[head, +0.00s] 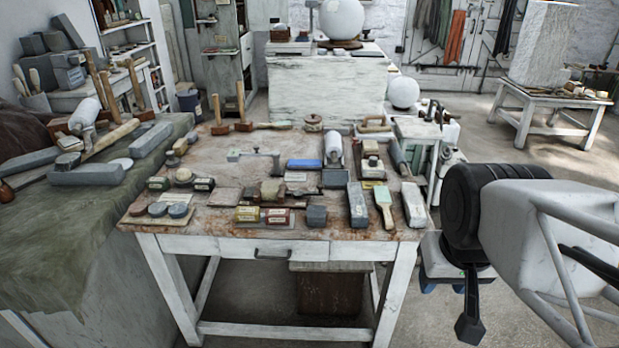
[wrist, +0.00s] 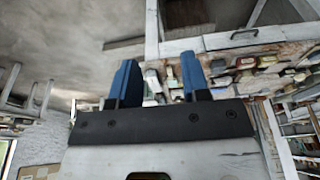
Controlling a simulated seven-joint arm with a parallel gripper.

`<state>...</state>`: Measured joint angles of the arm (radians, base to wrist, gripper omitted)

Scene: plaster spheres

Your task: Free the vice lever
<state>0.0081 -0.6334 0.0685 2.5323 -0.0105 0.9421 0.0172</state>
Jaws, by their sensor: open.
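No vice lever can be made out with certainty. A small grey metal fixture with a horizontal bar (head: 254,155) stands on the worktable (head: 215,229), left of the blue roll; I cannot tell whether it is the vice. My gripper (head: 456,286) is at the right, beside the worktable's front right corner and below its top, partly hidden by my arm. In the wrist view, its two blue fingers (wrist: 159,60) are spread apart with nothing between them. The table's front edge and several tools show beyond them.
Blocks, brushes and tins crowd the worktable's front and right. Two mallets (head: 241,100) stand at its back left. A cloth-covered bench (head: 75,225) is at left. A small white stand (head: 418,128) adjoins the table's right side. Open floor (head: 480,130) lies behind my arm.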

